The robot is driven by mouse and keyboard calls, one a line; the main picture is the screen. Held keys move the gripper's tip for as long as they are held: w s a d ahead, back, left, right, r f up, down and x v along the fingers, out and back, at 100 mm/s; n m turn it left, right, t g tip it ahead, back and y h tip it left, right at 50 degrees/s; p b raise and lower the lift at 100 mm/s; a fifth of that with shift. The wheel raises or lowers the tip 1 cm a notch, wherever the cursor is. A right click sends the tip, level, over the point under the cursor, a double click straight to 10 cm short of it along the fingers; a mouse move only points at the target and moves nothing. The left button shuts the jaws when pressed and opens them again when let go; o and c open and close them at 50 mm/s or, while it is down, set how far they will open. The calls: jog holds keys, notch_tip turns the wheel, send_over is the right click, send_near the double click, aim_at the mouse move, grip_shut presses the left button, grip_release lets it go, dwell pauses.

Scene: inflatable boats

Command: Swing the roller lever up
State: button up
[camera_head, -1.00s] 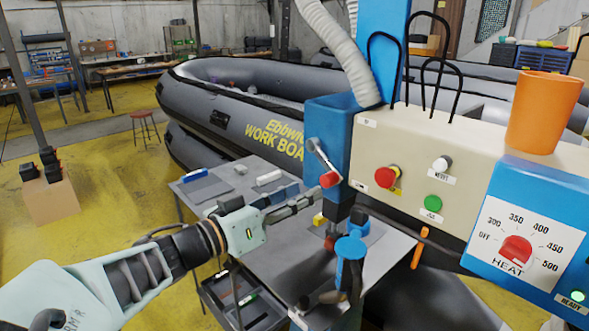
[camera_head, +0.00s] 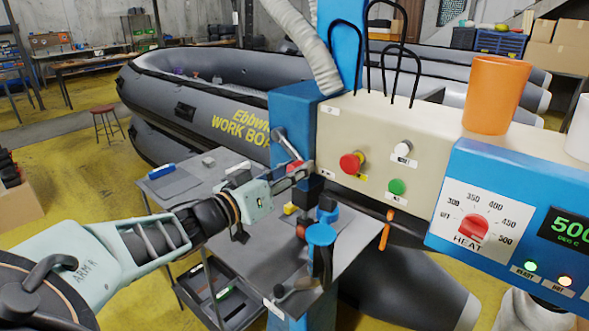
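The roller lever (camera_head: 287,144) is a grey metal bar on the blue machine column. It slants down to the right from its pivot. Its red end knob (camera_head: 298,168) is partly hidden by my gripper (camera_head: 300,174), which reaches in from the left. The fingers overlap the knob at the lever's lower end. I cannot tell whether they press on it or just surround it.
The cream control panel (camera_head: 335,125) with red, white and green buttons is right of the lever. A blue heat box (camera_head: 470,165) shows a red dial. Below are a grey table (camera_head: 350,235) and a blue-topped part (camera_head: 321,235). A grey boat (camera_head: 200,95) lies behind.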

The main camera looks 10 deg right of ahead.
grip_shut()
